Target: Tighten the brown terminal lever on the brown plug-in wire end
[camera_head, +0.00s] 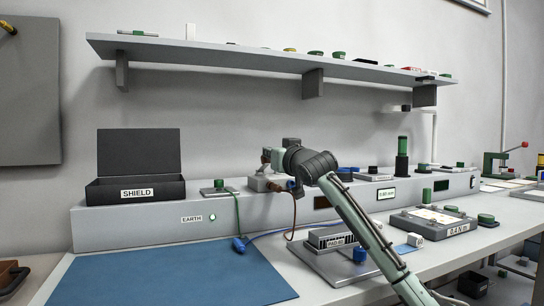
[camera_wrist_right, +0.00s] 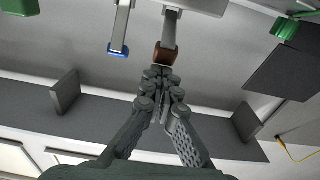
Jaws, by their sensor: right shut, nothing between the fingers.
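My right gripper (camera_head: 268,156) is at the back of the bench, above a small grey terminal block (camera_head: 257,184) on the raised console. It also shows in the right wrist view (camera_wrist_right: 160,76), with its fingers shut and empty. There, the brown-tipped terminal lever (camera_wrist_right: 165,54) is right at the fingertips; I cannot tell whether they touch. A blue-tipped lever (camera_wrist_right: 118,51) is beside it on the left. A brown wire (camera_head: 294,215) hangs from the terminal area in the head view; its plug-in end is partly hidden by my arm. My left gripper is not in view.
A black SHIELD box (camera_head: 135,188) and a green-wired terminal (camera_head: 218,190) stand left of the gripper. A shelf (camera_head: 260,60) hangs above. A blue mat (camera_head: 170,275) lies clear at the front. A grey labelled fixture (camera_head: 325,258) stands below my arm.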

